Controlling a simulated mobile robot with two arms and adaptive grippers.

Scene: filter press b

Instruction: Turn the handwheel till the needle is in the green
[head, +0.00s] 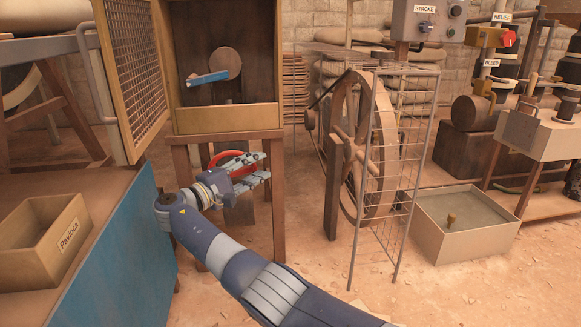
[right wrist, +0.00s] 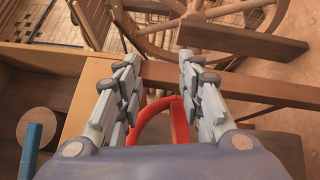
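My right gripper (head: 264,167) is in front of the wooden stand under the open cabinet. Its fingers are spread apart in the right wrist view (right wrist: 160,58). A red curved piece (head: 222,156) shows beside the fingers; in the right wrist view the red piece (right wrist: 180,122) arches low between them. Most of it is hidden, so I cannot tell whether it is a handwheel or whether the fingers touch it. A large spoked wheel (head: 340,112) stands to the right behind a wire guard. I can make out no needle or green zone. My left gripper is out of view.
The cabinet (head: 228,119) holds a round wooden piece and a blue bar; its mesh door (head: 131,65) stands open at left. A labelled box (head: 45,240) sits on the left bench. A wire guard (head: 363,235), a floor tray (head: 465,247) and valve equipment (head: 487,37) stand at right.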

